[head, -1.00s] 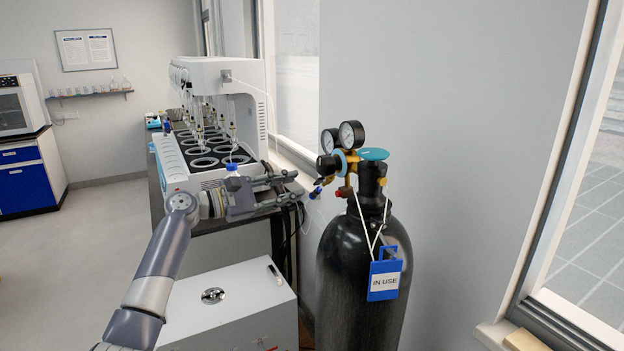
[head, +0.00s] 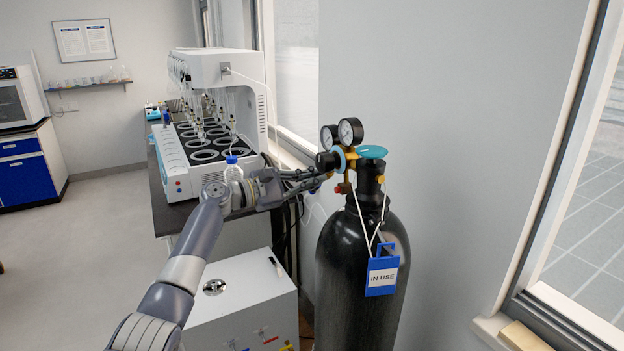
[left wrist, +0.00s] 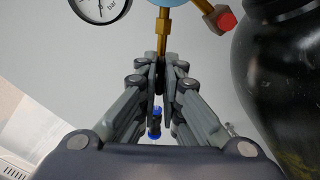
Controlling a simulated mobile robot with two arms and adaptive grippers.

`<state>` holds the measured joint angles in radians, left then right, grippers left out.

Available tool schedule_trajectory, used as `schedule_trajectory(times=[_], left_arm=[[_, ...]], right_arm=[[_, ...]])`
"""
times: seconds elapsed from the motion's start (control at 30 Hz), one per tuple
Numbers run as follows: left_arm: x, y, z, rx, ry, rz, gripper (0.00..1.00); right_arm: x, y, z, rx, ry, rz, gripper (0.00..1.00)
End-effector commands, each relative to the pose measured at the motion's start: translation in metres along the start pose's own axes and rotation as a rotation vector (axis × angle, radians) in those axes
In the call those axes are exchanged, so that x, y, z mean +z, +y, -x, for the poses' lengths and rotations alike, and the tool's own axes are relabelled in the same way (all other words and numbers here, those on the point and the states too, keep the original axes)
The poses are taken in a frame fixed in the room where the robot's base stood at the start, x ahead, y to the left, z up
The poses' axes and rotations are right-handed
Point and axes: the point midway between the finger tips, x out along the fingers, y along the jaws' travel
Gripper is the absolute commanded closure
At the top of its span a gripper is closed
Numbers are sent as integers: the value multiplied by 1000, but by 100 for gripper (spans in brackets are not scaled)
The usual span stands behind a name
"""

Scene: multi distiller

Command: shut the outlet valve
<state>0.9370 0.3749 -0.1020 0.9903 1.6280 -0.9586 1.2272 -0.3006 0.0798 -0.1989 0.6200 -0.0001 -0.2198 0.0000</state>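The gas regulator (head: 350,160) with two round gauges sits on top of the black cylinder (head: 362,265). In the left wrist view, its brass stem (left wrist: 163,32) runs down to between my fingertips. My left gripper (head: 321,180) is at the regulator's left outlet side; it also shows in the left wrist view (left wrist: 160,72). Its fingers are drawn close together around the outlet valve at the stem's lower end, which they mostly hide. A blue fitting (left wrist: 155,122) shows below, between the fingers. My right gripper is out of view.
A teal handwheel (head: 372,152) tops the cylinder, and a blue "IN USE" tag (head: 382,275) hangs in front. A blue-capped bottle (head: 233,170) stands on the bench edge close behind my left wrist. The distiller (head: 215,130) is behind; a white cabinet (head: 240,295) stands below.

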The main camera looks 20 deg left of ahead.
Motion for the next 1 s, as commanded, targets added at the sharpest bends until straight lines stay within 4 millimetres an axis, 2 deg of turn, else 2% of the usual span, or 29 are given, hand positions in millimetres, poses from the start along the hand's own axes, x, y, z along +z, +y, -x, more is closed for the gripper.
schedule_trajectory(times=[0.27,0.47,0.67,1.0], left_arm=[[1,-1,0,-1,-3,-9,100],[0,-2,-1,-1,-5,-70,100],[-2,-5,-1,0,-6,-201,100],[-2,-5,-1,0,-6,-520,100]], right_arm=[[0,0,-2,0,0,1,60],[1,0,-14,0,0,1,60],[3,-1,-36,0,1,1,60],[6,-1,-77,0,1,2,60]])
